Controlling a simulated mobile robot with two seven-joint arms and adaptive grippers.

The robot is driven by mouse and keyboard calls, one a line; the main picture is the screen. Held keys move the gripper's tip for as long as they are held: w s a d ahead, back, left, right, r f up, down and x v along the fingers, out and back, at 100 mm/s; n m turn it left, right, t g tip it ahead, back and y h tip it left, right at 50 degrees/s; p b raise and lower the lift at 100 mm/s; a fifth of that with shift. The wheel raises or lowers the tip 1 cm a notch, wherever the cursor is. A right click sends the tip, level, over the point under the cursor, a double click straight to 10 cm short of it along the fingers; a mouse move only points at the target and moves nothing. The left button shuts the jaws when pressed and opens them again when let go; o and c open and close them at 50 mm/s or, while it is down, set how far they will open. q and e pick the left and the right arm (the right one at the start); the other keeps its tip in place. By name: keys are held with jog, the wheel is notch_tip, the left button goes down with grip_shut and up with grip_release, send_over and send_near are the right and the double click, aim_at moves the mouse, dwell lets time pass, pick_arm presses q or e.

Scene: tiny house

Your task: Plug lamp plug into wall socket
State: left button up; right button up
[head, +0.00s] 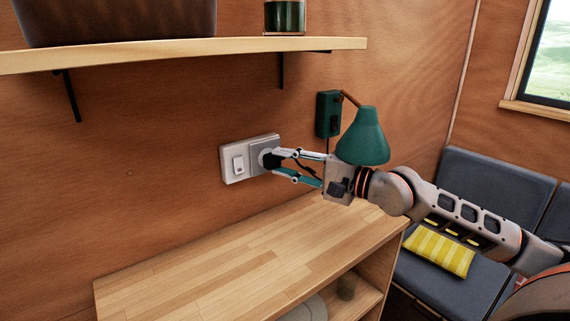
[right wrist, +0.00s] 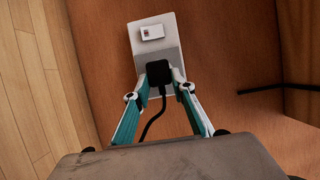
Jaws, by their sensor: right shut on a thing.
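The wall socket (head: 255,145) is a pale plate with a switch on its left half and a round outlet on its right half. It also shows in the right wrist view (right wrist: 150,33). My right gripper (head: 275,160) is at the outlet, shut on the black lamp plug (right wrist: 157,72). The plug is up against the outlet; how deep it sits is hidden. A black cord runs from the plug back between the fingers. The green lamp (head: 364,138) hangs on the wall to the right, partly behind my right gripper. My left gripper is not in view.
A wooden counter (head: 250,250) lies below the socket, its top clear. A wooden shelf (head: 180,52) above carries a dark container (head: 115,15) and a green jar (head: 285,16). A grey seat with a yellow striped cushion (head: 440,250) is at the right.

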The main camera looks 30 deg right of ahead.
jog(key=shift+w, duration=0.55)
dwell(0.5)
jog(key=o, duration=1.1)
jog(key=shift+s, duration=0.15)
jog(key=shift+v, duration=3.6)
